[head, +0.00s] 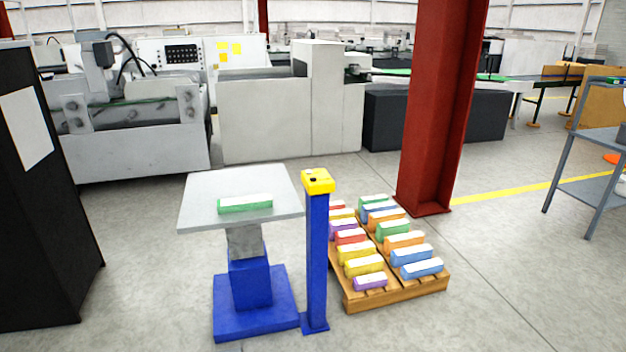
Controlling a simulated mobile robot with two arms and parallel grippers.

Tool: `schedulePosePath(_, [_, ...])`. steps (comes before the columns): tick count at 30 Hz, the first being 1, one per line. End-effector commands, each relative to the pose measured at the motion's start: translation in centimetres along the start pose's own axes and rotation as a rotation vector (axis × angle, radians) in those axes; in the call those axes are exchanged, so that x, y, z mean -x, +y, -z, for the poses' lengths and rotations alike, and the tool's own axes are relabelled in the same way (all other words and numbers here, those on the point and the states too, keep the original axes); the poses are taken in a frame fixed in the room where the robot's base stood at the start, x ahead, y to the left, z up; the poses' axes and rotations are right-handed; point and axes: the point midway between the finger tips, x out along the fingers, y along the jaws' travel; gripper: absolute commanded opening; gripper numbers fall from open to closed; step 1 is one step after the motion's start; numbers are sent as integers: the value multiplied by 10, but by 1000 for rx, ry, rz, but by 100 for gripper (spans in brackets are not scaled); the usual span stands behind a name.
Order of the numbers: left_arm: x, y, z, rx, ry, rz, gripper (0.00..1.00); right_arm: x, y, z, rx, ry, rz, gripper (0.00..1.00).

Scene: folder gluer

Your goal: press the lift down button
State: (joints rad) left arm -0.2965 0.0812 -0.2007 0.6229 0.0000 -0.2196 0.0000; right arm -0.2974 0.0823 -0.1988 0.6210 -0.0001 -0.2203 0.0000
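A blue post (317,260) stands on the floor just right of the lift. On its top is a yellow control box (318,181) with small dark spots that look like buttons. Which one is the down button is too small to tell. The lift has a grey table top (195,205) on a grey and blue column (250,278) with a blue base. A green and white bundle (245,204) lies on the table top. Neither of my grippers is in view.
A wooden pallet (400,301) with several coloured bundles stands right behind the post. A red steel column (436,110) rises behind it. A dark cabinet (45,200) is at the left, a grey shelf rack (590,150) at the right. The front right floor is clear.

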Motion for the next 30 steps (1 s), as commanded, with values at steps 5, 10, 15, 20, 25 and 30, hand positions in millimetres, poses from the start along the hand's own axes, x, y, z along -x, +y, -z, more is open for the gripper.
schedulePosePath(5, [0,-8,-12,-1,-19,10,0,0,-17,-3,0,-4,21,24])
schedulePosePath(10, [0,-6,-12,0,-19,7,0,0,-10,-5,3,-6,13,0])
schedulePosePath(15, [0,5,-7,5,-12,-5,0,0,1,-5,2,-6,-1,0])
schedulePosePath(20, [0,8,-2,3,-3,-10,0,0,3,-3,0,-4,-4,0])
schedulePosePath(25, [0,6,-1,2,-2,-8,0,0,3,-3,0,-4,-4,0])
schedulePosePath(30, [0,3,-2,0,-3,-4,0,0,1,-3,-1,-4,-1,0])
